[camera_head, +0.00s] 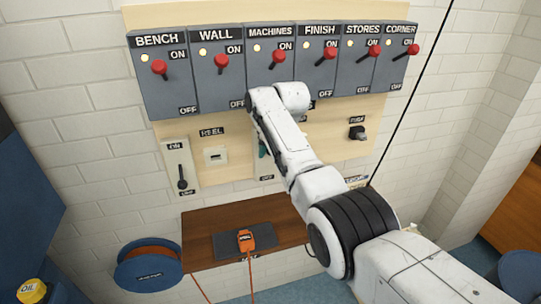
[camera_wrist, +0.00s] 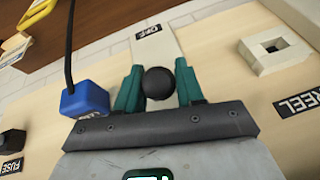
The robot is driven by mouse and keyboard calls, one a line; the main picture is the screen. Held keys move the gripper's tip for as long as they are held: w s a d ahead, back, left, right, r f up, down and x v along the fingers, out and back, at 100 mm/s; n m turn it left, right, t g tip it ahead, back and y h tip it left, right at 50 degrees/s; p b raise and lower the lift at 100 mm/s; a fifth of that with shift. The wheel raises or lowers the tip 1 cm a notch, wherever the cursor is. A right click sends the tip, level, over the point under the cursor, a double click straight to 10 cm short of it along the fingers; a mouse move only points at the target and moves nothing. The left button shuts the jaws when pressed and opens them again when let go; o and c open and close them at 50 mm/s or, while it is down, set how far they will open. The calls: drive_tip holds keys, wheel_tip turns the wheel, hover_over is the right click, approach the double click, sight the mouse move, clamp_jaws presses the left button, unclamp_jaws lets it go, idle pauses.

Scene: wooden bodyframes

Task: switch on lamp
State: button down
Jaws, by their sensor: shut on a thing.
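My gripper (camera_wrist: 160,84) has green fingers shut on a round black knob (camera_wrist: 158,83), one finger on each side. The knob sits over a pale switch plate (camera_wrist: 155,45) with an OFF label (camera_wrist: 148,31) at its far end in the wrist view. In the head view my arm covers most of this switch; a bit of green finger (camera_head: 262,148) and the OFF label (camera_head: 265,178) show. The knob's lever and any ON label are hidden. No lamp can be made out, and no visible label reads lamp.
A row of red-levered grey switches, including BENCH (camera_head: 160,75) and CORNER (camera_head: 395,65), runs above. Another black-levered switch (camera_head: 181,170) is at left. A REEL socket (camera_wrist: 275,48), blue plug (camera_wrist: 85,100) with black cable, and FUSE knob (camera_head: 356,133) are nearby. A wooden shelf (camera_head: 205,225) is below.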

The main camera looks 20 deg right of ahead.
drive_tip(key=shift+w+r+g+b, duration=0.1)
drive_tip(key=shift+r+g+b, duration=0.1)
drive_tip(key=shift+g+b, duration=0.15)
idle(0.5)
drive_tip(key=c, duration=0.8)
unclamp_jaws()
drive_tip(key=shift+w+f, duration=0.1)
drive_tip(key=v, duration=0.2)
drive_tip(key=shift+r, duration=0.25)
drive_tip(key=shift+s+d+r, duration=0.1)
drive_tip(key=shift+s+r, duration=0.05)
drive_tip(key=shift+s, duration=0.2)
drive_tip(key=s+d+b, duration=0.1)
drive_tip(key=s+d, duration=0.2)
drive_tip(key=s, duration=0.8)
drive_tip(key=shift+d, duration=0.4)
drive_tip(key=shift+c, duration=0.3)
